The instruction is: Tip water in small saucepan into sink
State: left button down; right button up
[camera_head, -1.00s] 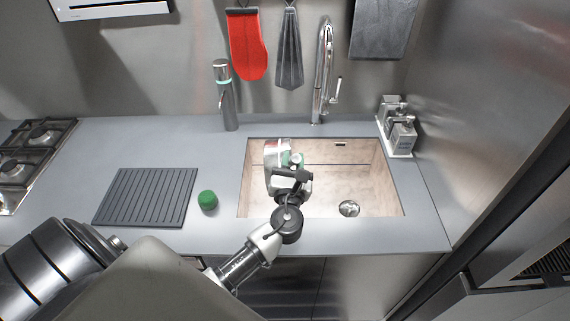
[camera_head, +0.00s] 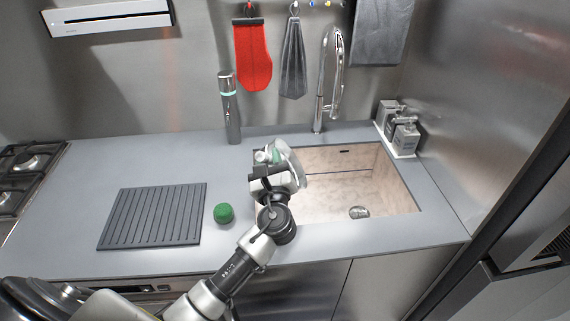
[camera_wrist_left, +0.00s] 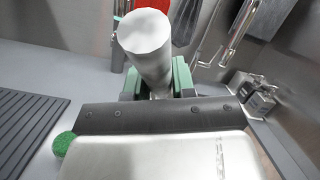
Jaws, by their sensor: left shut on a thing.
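The small saucepan (camera_head: 291,165) is a shiny pale metal shape at the left part of the sink (camera_head: 390,195). It looks tipped on its side, with its outer edge toward the basin. My left gripper (camera_head: 268,157) is shut on its handle, above the sink's left edge. In the left wrist view the pale round handle (camera_wrist_left: 146,45) sticks up between the green finger pads of my left gripper (camera_wrist_left: 157,82). The pan's bowl is hidden there, and I cannot make out any water. My right gripper is not in view.
A chrome tap (camera_head: 328,80) stands behind the sink. Soap dispensers (camera_head: 404,135) are at its right back corner. A green sponge (camera_head: 223,213) and a dark ribbed mat (camera_head: 152,216) lie on the counter to the left. A grey cylinder (camera_head: 229,105) stands behind.

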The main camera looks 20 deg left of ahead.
pick_arm(q)
jog(key=s+a+f+n+g+y+b, duration=0.1)
jog(key=s+a+f+n+g+b, duration=0.2)
jog(key=s+a+f+n+b, duration=0.2)
jog(key=a+f+n+b, duration=0.3)
jog(key=f+n+b, duration=0.3)
jog(key=n+b, duration=0.2)
jog(key=shift+s+a+f+y+b, duration=0.2)
jog(key=shift+a+f+y+b, duration=0.15)
jog(key=shift+b, duration=1.05)
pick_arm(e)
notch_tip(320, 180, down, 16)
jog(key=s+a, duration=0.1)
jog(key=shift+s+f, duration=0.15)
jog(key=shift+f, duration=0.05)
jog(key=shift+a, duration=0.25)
